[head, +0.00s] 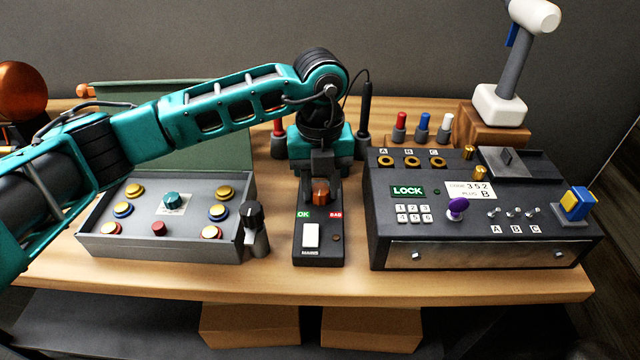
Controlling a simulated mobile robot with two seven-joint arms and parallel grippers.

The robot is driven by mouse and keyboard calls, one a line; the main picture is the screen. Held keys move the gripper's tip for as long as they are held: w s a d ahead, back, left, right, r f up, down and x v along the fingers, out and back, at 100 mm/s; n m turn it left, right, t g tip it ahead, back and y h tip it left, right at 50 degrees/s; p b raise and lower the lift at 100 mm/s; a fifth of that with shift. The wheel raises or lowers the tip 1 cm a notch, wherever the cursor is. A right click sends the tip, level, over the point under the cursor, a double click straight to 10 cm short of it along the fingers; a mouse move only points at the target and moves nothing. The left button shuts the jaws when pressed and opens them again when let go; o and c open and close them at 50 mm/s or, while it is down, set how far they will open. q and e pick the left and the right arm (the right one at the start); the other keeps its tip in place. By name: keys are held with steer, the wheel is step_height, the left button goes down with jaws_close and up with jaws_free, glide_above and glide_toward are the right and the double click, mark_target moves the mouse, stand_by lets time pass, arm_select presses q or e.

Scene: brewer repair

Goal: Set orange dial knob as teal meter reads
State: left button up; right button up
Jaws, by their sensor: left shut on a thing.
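My left gripper (320,178) comes down over the back of a narrow dark box (319,255) at the middle of the bench. It is shut on a small orange-brown piece (320,192), just above or at the box top. I cannot tell whether this piece is the orange dial knob, or whether it touches the box. The box has OK and BAD labels and a white switch. No teal meter can be made out. A teal knob (172,200) sits in the grey case on the left. My right gripper is not in view.
The open grey case (165,247) holds several coloured buttons. A black-topped grey part (255,230) stands beside it. The wooden bench front (300,288) is clear.

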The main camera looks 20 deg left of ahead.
mark_target(321, 188)
arm_select(q)
steer(key=m+b, duration=0.2)
steer(key=m, duration=0.2)
steer(key=shift+f, duration=0.1)
steer(key=shift+m+b, duration=0.95)
steer(key=shift+m, duration=0.95)
steer(key=o, duration=1)
steer(key=shift+o, duration=0.2)
steer(key=shift+r, duration=0.2)
step_height(321, 188, up, 13)
